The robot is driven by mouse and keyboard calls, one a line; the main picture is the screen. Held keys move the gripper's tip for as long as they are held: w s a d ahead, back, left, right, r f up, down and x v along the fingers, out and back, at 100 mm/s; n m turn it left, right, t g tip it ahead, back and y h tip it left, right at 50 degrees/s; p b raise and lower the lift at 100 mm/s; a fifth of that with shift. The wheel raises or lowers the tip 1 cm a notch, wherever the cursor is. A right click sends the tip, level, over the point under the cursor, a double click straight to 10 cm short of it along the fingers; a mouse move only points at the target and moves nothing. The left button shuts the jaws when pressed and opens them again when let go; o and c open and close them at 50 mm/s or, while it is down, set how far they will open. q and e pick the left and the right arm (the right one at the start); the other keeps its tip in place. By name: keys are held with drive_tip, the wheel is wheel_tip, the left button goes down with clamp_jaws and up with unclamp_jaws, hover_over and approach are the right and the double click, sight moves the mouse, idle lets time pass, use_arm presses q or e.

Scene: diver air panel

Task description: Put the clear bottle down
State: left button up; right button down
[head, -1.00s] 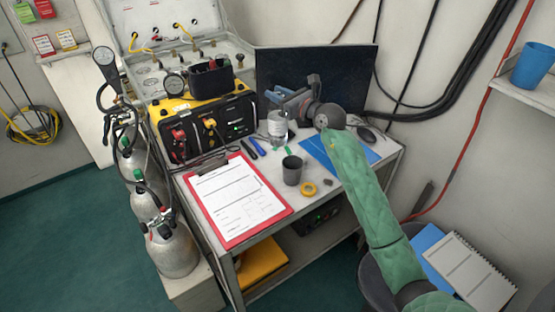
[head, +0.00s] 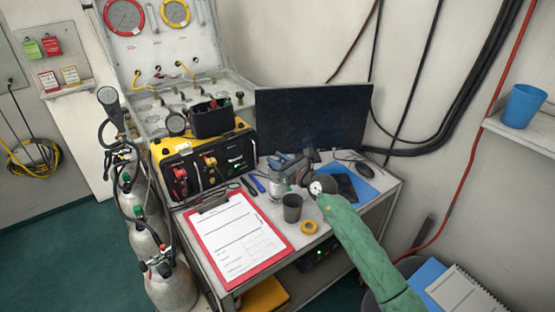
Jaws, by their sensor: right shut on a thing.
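The clear bottle (head: 277,190) is upright at the table's middle, behind the dark grey cup (head: 292,208). My right gripper (head: 283,172) is shut on its upper part, reaching in from the right over the table. The bottle's base is at or just above the tabletop; I cannot tell whether it touches. The gripper hides part of the bottle's top. My left gripper is not in view.
A red clipboard (head: 202,250) lies at the front left and a yellow tape roll (head: 309,227) in front of the cup. Pens (head: 258,184) lie left of the bottle. A yellow-black unit (head: 205,165) and a monitor (head: 313,115) stand behind. A blue sheet (head: 372,187) is at right.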

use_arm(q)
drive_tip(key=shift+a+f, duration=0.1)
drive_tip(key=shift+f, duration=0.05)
use_arm(e)
drive_tip(key=shift+f, duration=0.25)
drive_tip(key=c, duration=1.5)
unclamp_jaws()
drive_tip(key=o, duration=0.4)
drive_tip(key=shift+r, duration=0.2)
drive_tip(key=shift+s+d+f, duration=0.2)
drive_tip(key=shift+s+d, duration=0.05)
use_arm(q)
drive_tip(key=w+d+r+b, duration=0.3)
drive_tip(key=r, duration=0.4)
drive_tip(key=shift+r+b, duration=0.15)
drive_tip(key=shift+b, duration=0.2)
use_arm(e)
drive_tip(key=v, duration=1.1)
drive_tip(key=shift+s+d+r, duration=0.1)
drive_tip(key=shift+r, duration=0.05)
